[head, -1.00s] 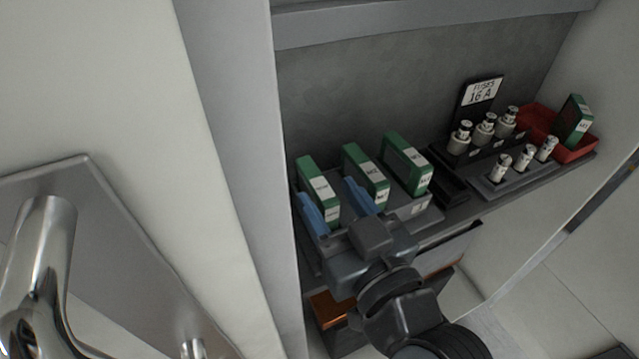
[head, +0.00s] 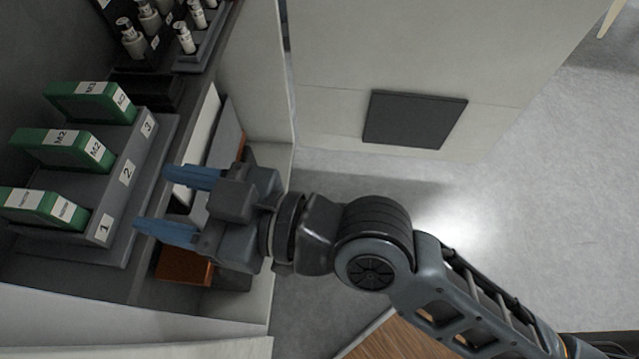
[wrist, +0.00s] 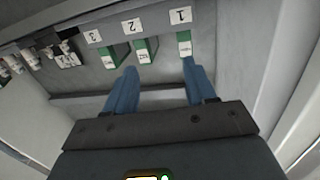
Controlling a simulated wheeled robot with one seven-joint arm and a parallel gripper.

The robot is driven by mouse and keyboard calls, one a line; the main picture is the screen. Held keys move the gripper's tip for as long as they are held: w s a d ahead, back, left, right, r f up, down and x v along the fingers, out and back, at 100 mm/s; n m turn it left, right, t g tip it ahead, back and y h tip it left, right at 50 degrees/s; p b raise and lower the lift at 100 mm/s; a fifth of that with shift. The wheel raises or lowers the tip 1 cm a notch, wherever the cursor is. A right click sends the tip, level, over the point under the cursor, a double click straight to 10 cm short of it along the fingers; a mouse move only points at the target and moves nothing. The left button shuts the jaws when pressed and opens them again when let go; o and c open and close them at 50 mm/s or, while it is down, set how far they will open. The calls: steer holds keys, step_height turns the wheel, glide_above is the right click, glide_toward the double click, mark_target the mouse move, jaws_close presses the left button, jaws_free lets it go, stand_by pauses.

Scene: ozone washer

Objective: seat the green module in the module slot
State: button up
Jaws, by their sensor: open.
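Three green modules stand in the grey rack (head: 140,150), whose front carries labels 1, 2 and 3. The module behind label 1 (head: 40,207) also shows in the wrist view (wrist: 184,46). The M2 module (head: 62,149) is behind label 2, the M3 module (head: 92,101) behind label 3. I cannot tell how deep the label 1 module sits. My gripper (head: 154,200) is open and empty in front of the rack, near labels 1 and 2, touching no module. In the wrist view its blue fingertips (wrist: 159,68) are spread below the modules of slots 1 and 2.
Fuses (head: 135,38) stand in holders beyond slot 3. An orange-brown block (head: 184,266) lies below the shelf edge. A pale cabinet wall (head: 262,70) stands beside the rack. Open floor (head: 520,200) lies to the right.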

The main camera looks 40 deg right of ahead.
steer(key=s+d+f+m+t+h, duration=0.1)
steer(key=s+d+f+m+h, duration=0.2)
steer(key=d, duration=0.4)
steer(key=s+d+f+m+t+h, duration=0.1)
steer(key=s+d+f+m+h, duration=0.15)
steer(key=s+d+f, duration=0.35)
steer(key=s+d+r+m+h, duration=0.1)
steer(key=s+d+r+h, duration=0.1)
steer(key=s+d, duration=0.2)
steer(key=s+d+r+m+h, duration=0.1)
steer(key=s+d+h, duration=0.2)
steer(key=s, duration=0.7)
steer(key=d, duration=0.2)
steer(key=shift+s+d+r+g+h, duration=0.3)
steer(key=shift+s+r+h, duration=0.05)
steer(key=shift+r, duration=0.05)
